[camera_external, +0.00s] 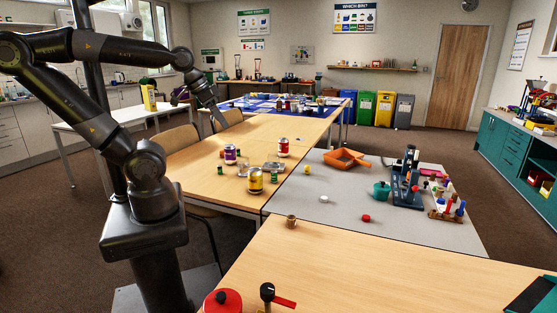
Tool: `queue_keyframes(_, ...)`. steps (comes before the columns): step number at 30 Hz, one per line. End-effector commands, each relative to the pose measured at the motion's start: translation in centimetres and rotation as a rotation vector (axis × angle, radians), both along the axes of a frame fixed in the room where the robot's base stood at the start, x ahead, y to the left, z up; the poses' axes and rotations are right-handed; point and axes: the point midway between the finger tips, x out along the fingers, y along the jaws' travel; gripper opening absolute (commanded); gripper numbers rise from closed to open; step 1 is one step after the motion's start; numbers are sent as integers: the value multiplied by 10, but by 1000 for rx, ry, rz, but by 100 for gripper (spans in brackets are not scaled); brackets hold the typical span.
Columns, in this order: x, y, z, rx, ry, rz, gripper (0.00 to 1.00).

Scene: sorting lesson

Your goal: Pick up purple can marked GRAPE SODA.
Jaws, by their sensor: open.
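A purple can (230,154) stands upright on the near part of the wooden table; its lettering is too small to read. A red can (283,147) stands to its right, and a yellow can (255,181) stands in front of it, toward the camera. My gripper (221,121) hangs in the air at the end of the arm, above and a little left of the purple can in the picture, apart from it. It is open, with nothing seen between its fingers, which are small and dark here.
Clear glass dishes (273,168) and small green objects lie around the cans. Chairs (178,139) stand along the left edge. The front table is mostly bare.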

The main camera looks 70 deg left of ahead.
Motion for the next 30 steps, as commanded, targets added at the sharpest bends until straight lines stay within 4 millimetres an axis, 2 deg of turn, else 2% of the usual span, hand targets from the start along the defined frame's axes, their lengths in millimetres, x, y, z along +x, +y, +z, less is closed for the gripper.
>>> queue_keyframes(5, 25, 17, 7, 17, 36, 23, 85)
queue_keyframes(14, 98, 89, 12, 54, 143, 75, 85)
queue_keyframes(18, 128, 133, 5, 62, 194, 96, 85)
queue_keyframes(23, 156, 190, -11, 63, 250, 118, 85)
queue_keyframes(30, 181, 288, -52, 47, 333, 148, 85)
